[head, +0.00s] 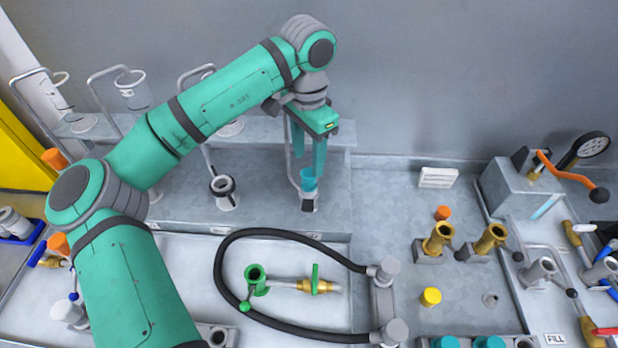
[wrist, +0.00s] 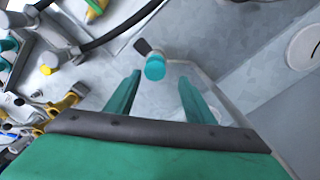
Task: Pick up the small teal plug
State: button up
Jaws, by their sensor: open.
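The small teal plug (head: 308,181) sits atop a small dark and grey holder (head: 309,203) near the front edge of the raised grey shelf. In the wrist view the plug (wrist: 155,68) shows its round teal end just beyond my fingertips, roughly centred between them. My gripper (head: 309,162) points down over the plug with its two teal fingers apart. In the wrist view my gripper (wrist: 160,80) is open with nothing between its fingers. In the head view a finger overlaps the plug's upper part, so contact cannot be told.
A black hose (head: 225,270) loops over the lower bench. Brass fittings (head: 438,240) and a yellow cap (head: 430,297) are at right. The grey wall is behind.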

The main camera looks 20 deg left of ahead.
aim_at(309, 172)
jog(key=shift+s+d+f, duration=0.1)
jog(key=shift+s+f, duration=0.1)
jog(key=shift+f, duration=0.7)
jog(key=shift+s+d+f, duration=0.1)
jog(key=shift+s+f, duration=0.1)
jog(key=shift+f, duration=0.7)
jog(key=shift+s+f, duration=0.2)
jog(key=shift+f, duration=0.7)
jog(key=shift+w+d, duration=0.1)
jog(key=c, duration=1.1)
